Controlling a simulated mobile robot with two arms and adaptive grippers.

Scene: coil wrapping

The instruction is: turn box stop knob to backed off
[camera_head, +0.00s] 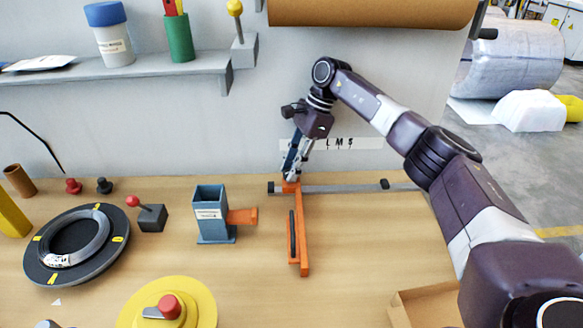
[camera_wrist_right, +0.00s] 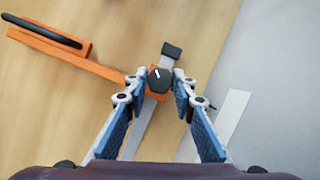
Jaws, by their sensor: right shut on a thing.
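A black knob (camera_wrist_right: 158,79) with a white pointer line sits on the orange stop (camera_wrist_right: 75,57) in the right wrist view. The pointer line points up and slightly left there. My right gripper (camera_wrist_right: 159,88) is shut on the knob, one fingertip on each side. In the head view my right gripper (camera_head: 291,176) reaches down to the back end of the orange stop (camera_head: 303,245), where the stop meets the grey rail (camera_head: 345,188). The knob is hidden by the fingers in that view.
A blue-grey box holder (camera_head: 211,222) with an orange tab stands left of the stop. Further left are a small red-knobbed lever (camera_head: 150,216) and a black ring with a coil (camera_head: 78,245). A yellow disc (camera_head: 190,295) with a red knob is in front. An open cardboard box (camera_head: 420,303) lies front right.

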